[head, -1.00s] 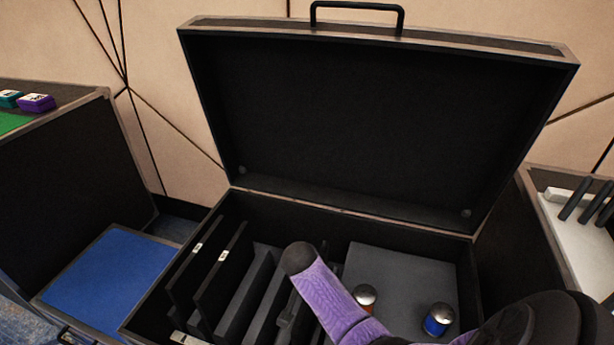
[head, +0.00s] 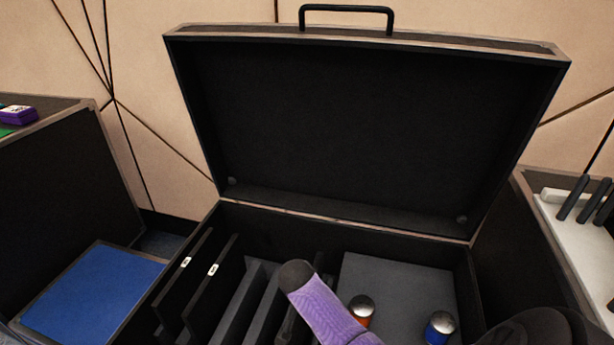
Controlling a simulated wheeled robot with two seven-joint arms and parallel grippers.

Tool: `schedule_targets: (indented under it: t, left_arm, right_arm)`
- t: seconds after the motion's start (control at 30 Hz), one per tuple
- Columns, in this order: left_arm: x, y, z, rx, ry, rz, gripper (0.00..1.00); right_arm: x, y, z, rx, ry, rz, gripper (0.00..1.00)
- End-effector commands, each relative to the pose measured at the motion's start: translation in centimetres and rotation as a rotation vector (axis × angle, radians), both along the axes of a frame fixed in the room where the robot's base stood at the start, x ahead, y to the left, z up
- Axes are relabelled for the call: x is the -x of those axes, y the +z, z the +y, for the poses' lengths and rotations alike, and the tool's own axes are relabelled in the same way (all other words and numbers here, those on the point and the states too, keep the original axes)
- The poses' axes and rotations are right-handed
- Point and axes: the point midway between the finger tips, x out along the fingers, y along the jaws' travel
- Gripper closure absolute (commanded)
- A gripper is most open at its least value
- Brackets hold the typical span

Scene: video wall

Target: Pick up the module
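Two thin black panels with small white labels, which look like the modules, stand upright side by side in slots at the left of the open case. They are the left module (head: 180,283) and the right module (head: 212,290). Their lower ends run toward the bottom edge of the picture. Empty grey slots (head: 262,305) lie to their right. A purple arm link of mine with a black end comes in from the lower right over the case and covers part of the slots. Neither gripper can be made out, and no module is seen held.
The black case (head: 345,215) has its lid (head: 370,130) raised at the back. An orange knob-like item (head: 361,309) and a blue one (head: 439,327) with silver tops stand on its grey right side. A blue-topped case (head: 90,295) is at left, a white tray (head: 580,245) with black handles at right.

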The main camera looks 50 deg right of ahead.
Motion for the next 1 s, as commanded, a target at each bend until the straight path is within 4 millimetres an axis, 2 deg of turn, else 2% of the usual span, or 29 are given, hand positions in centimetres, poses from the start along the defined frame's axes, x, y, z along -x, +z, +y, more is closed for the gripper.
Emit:
schedule_targets:
  t: [0.03,0.33,0.7,1.0]
  left_arm:
    - [0.09,0.02,0.0,0.0,0.0,0.002,0.0]
    - [0.73,0.19,0.0,0.0,0.0,0.012,0.0]
    - [0.88,0.23,-0.01,0.0,0.0,0.014,0.0]
    - [0.09,0.02,-0.02,0.001,0.0,0.001,0.0]
  right_arm:
    - [0.0,0.0,0.0,0.0,0.0,0.0,0.35]
    - [0.01,0.0,0.0,0.0,0.0,0.0,0.99]
    - [0.01,-0.01,0.0,0.0,0.0,0.0,1.0]
    - [0.01,-0.01,0.0,0.0,0.0,0.0,1.0]
